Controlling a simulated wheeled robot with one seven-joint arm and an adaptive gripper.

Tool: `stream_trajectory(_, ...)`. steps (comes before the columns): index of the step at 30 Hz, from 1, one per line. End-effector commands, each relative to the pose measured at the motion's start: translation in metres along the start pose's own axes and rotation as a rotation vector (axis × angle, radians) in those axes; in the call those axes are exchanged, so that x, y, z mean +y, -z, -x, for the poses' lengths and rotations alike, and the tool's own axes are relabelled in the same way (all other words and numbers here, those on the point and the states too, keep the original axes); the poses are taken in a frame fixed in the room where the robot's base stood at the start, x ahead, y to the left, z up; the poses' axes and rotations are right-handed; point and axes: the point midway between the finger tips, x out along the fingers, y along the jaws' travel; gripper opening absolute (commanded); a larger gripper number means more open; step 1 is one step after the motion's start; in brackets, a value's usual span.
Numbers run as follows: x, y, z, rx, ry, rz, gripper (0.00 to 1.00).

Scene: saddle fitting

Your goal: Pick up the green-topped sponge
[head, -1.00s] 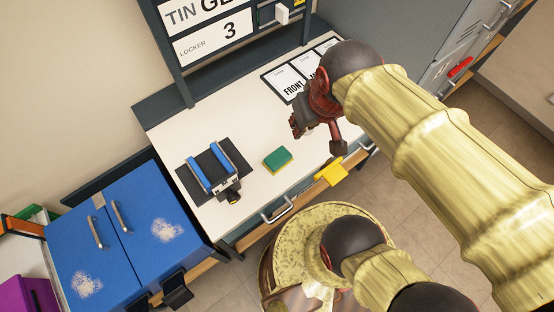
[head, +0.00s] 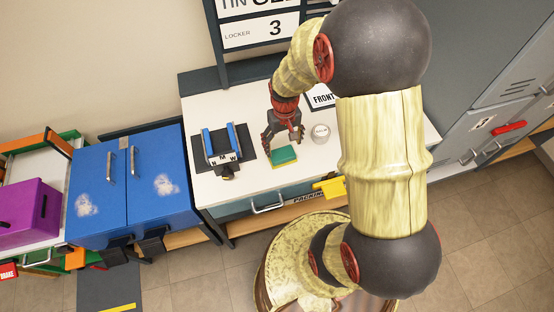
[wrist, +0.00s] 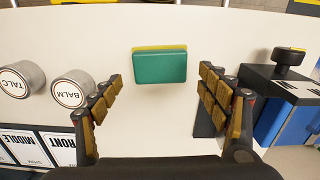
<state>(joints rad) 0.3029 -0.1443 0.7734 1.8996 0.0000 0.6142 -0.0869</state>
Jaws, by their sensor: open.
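The green-topped sponge (head: 283,156) lies flat on the white tabletop (head: 240,188), with a yellow layer under its green top. In the wrist view the sponge (wrist: 160,66) lies beyond my fingertips, centred between the two fingers. My gripper (head: 284,140) is above the table just behind the sponge in the head view. In the wrist view my gripper (wrist: 160,85) is open and empty, its gold-padded fingers spread wider than the sponge. They look apart from it.
A blue-railed fixture (head: 221,142) stands on a dark mat left of the sponge. A tin marked BALM (wrist: 72,88) and one marked TALC (wrist: 21,80) stand on the other side. Label cards (wrist: 40,146) lie near the tins. A yellow object (head: 329,187) sits at the table's front edge.

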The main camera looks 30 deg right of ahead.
Motion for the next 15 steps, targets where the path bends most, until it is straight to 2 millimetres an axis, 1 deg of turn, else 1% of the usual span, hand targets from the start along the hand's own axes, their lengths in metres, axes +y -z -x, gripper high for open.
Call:
stream_trajectory(2,0.000,-0.001,-0.008,0.000,0.000,0.005,0.82)
stream_trajectory(6,0.000,0.000,-0.023,0.000,0.000,0.006,0.90)
stream_trajectory(9,0.000,0.000,-0.029,0.001,0.000,0.006,0.96)
stream_trajectory(11,0.000,0.001,-0.033,0.001,0.000,0.006,0.97)
stream_trajectory(15,-0.001,0.003,-0.052,-0.001,0.000,0.006,0.97)
